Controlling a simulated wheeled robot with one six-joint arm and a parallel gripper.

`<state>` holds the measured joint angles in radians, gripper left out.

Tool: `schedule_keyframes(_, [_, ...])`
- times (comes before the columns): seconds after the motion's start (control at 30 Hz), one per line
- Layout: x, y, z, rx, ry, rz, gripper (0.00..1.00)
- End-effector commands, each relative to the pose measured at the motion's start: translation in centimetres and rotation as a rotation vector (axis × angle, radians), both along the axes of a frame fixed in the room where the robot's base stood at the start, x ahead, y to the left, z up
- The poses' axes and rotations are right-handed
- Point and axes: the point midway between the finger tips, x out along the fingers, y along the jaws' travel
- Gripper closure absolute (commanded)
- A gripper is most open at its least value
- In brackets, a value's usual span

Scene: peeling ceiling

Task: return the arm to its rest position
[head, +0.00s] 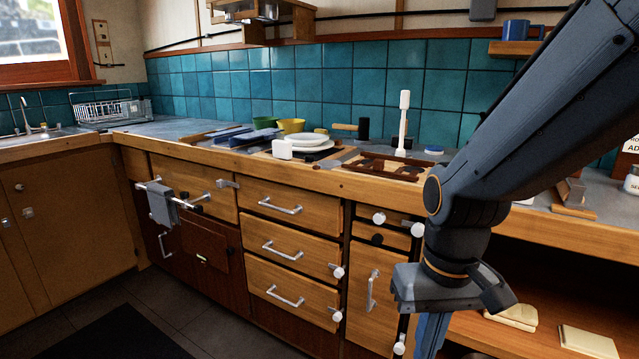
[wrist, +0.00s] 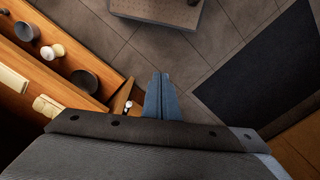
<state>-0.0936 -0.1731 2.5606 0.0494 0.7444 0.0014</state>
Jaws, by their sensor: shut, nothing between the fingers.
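My arm (head: 540,110) reaches down across the right side of the head view, in front of the counter. My gripper (head: 430,335) hangs below the wrist and points down; its tips run past the bottom edge of the head view. In the wrist view my gripper (wrist: 161,78) shows its two blue fingers side by side, shut and empty, above the floor tiles. Nothing is held.
The wooden counter (head: 330,182) carries plates (head: 305,140), bowls and utensils. Drawers with white knobs and an open shelf (head: 480,330) with boards lie close to my gripper. Tiled floor (wrist: 235,25) and a dark mat (wrist: 260,85) are clear.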

Motion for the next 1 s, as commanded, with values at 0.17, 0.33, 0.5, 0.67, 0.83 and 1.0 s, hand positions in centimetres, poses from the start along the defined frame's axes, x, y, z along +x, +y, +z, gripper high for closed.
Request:
schedule_keyframes(0.17, [-0.2,-0.6,1.5,-0.007,0.003,-0.011,1.0])
schedule_keyframes(0.33, [-0.5,-1.4,2.9,-0.015,0.006,-0.027,1.0])
schedule_keyframes(0.5, [-0.8,-2.4,4.6,-0.023,0.009,-0.049,1.0])
schedule_keyframes(0.67, [-0.9,-3.1,5.4,-0.028,0.008,-0.06,1.0])
schedule_keyframes(0.83, [-0.9,-3.3,5.4,-0.03,0.008,-0.064,1.0])
schedule_keyframes(1.0, [-0.9,-3.3,5.3,-0.03,0.008,-0.064,1.0])
